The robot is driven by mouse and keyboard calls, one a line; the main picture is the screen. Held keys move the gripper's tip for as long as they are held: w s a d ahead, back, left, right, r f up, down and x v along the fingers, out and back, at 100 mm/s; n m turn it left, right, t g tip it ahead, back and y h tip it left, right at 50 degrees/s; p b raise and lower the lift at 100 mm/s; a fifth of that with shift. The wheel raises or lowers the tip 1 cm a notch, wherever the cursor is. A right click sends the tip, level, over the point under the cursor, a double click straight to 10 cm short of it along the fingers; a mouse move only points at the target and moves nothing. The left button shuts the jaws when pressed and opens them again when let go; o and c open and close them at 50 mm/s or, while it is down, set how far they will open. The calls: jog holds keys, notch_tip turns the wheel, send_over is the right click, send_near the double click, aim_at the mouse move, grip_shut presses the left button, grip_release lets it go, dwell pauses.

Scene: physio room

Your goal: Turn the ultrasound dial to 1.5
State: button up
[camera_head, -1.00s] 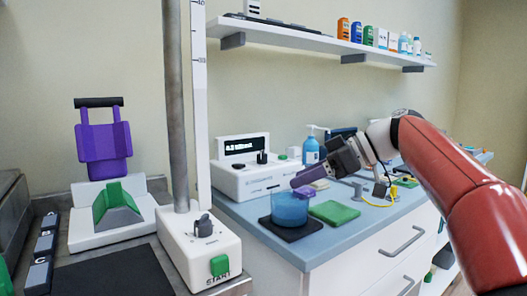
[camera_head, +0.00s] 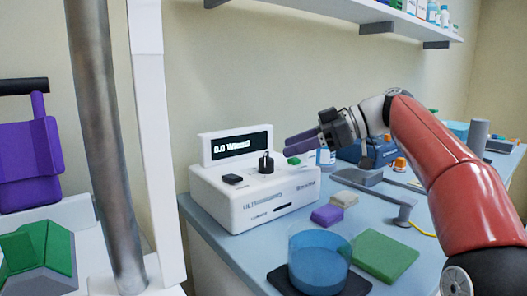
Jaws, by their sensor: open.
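The white ultrasound unit (camera_head: 255,209) stands on the blue-topped counter. Its dark display (camera_head: 237,147) reads about 0.0 with a unit that is hard to read. The black dial (camera_head: 266,163) sits upright on the unit's top face, with a light pointer mark near its top. My gripper (camera_head: 288,146) comes in from the right, its purple-grey fingers pointing left, up and to the right of the dial. It looks apart from the dial and holds nothing. The gap between the fingers is small in this view.
A black switch (camera_head: 232,179) and a green button (camera_head: 294,161) flank the dial. In front stand a blue bowl on a dark mat (camera_head: 354,284), a purple block (camera_head: 327,215), a beige block (camera_head: 344,199) and a green pad (camera_head: 385,255). A metal pole (camera_head: 105,150) rises at left.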

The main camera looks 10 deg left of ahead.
aim_at(268, 155)
jog(key=x, duration=0.7)
jog(key=shift+s, duration=0.15)
jog(key=shift+c, duration=0.5)
jog(key=c, duration=0.9)
jog(key=shift+f, duration=0.1)
